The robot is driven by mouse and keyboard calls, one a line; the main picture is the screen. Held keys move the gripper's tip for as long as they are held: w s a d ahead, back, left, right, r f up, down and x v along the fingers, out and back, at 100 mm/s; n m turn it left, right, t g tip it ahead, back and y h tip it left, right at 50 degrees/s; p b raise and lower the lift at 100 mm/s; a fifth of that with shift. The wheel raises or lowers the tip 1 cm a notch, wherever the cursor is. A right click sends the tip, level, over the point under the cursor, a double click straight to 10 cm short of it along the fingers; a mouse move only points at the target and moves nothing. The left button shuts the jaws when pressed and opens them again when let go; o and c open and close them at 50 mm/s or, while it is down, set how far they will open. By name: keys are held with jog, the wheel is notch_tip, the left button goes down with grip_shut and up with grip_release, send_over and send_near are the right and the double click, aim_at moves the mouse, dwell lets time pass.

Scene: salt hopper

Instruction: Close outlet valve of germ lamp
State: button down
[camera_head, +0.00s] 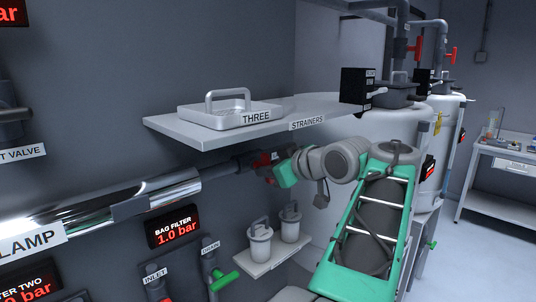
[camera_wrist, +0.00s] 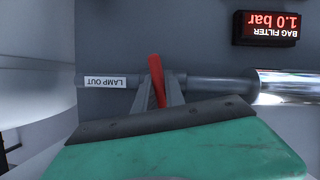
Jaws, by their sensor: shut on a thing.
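The germ lamp is a shiny metal tube (camera_head: 172,186) along the wall in the head view, with a label ending in "LAMP" (camera_head: 30,241). A grey pipe runs right from it to the outlet valve. In the wrist view the pipe bears a "LAMP OUT" label (camera_wrist: 105,82), upside down, and the valve's red handle (camera_wrist: 156,76) stands upright in the picture, slightly tilted. My gripper (camera_wrist: 160,98) is shut on the red handle, one finger on each side. In the head view my gripper (camera_head: 272,168) is at the pipe's right end, under the shelf, and hides most of the valve.
A shelf labelled "STRAINERS" (camera_head: 290,125) with a metal tray lid marked "THREE" (camera_head: 230,112) juts out just above my arm. A lower shelf holds two white canisters (camera_head: 260,243). A "BAG FILTER" display (camera_head: 173,227) reads 1.0 bar. Large white tanks (camera_head: 440,140) stand at right.

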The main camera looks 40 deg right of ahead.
jog(key=shift+m+y+p, duration=0.5)
jog(key=shift+m+p, duration=0.2)
jog(key=shift+p, duration=0.45)
jog(key=c, duration=1.4)
grip_release()
jog(key=p+v, duration=0.5)
jog(key=v, duration=0.2)
jog(key=shift+s+p, duration=0.3)
jog(key=shift+s, duration=0.05)
